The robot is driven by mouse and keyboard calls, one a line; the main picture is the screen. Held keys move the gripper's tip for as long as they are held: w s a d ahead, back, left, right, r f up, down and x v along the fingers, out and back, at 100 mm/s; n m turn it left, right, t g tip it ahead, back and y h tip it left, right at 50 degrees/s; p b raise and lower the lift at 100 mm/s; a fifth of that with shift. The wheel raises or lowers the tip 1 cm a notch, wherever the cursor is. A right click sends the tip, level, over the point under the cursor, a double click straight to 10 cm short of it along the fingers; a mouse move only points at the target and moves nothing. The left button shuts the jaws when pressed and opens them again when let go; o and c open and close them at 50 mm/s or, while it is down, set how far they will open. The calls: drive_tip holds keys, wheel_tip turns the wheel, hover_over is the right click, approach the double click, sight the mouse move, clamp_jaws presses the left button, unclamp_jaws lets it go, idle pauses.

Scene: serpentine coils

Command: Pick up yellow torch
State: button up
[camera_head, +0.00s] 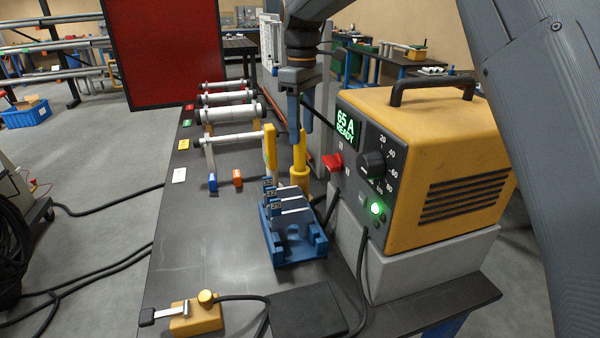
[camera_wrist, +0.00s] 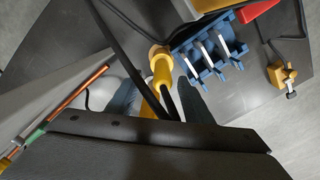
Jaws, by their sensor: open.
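The yellow torch (camera_head: 300,152) stands upright behind the blue rack, beside the yellow welding machine. It also shows in the wrist view (camera_wrist: 161,70), with its round end toward the top. My gripper (camera_head: 301,130) points down from above, with its fingers at the torch's upper part. In the wrist view my gripper (camera_wrist: 158,98) has one finger on each side of the torch. The jaws are open. The part of the torch nearest the wrist is partly hidden, and I cannot tell whether a finger touches it.
The blue rack (camera_head: 297,251) with metal pieces is in front of the torch. The welding machine (camera_head: 420,165) stands close on the right. Several coils (camera_head: 225,113) are on the left.

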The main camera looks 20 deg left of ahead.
sight(300, 156)
drive_tip(key=shift+s+a+f+p, duration=0.15)
drive_tip(key=shift+f+p, duration=0.5)
drive_tip(key=shift+f, duration=1.45)
drive_tip(key=shift+s+d+f+p, duration=0.1)
drive_tip(key=shift+f+p, duration=0.55)
drive_tip(key=shift+f, duration=1.4)
clamp_jaws()
